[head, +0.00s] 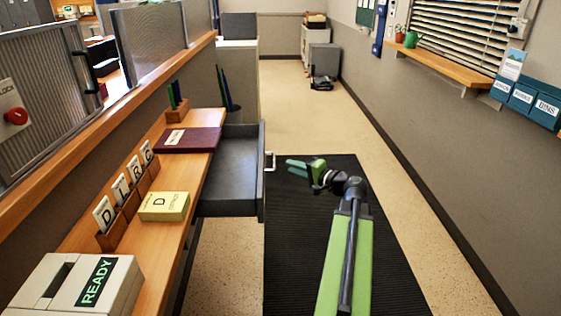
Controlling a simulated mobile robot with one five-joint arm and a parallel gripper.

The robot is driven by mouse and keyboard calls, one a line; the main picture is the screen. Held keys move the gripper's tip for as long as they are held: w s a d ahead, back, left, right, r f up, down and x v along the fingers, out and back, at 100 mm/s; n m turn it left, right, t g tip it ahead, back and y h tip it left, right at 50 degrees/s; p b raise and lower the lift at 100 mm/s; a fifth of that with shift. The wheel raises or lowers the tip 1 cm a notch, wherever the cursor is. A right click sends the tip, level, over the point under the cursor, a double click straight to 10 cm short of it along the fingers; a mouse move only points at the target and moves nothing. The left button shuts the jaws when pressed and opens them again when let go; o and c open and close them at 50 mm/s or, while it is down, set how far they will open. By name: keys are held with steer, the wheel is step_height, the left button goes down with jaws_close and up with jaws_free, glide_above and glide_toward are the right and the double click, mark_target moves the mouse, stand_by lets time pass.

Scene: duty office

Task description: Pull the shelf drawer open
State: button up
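The shelf drawer (232,172) is dark grey and sits under the wooden shelf (205,165). It stands pulled out to the right, and its empty-looking inside shows. Its pale handle (270,162) is on the front face.
A black mat (385,240) lies on the floor. A wall ledge (445,66) is at right. The aisle ahead is clear.

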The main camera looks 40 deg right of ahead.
steer(key=s+r, duration=0.1)
steer(key=s, duration=0.6)
steer(key=shift+d+p, duration=0.3)
steer(key=shift+p, duration=0.05)
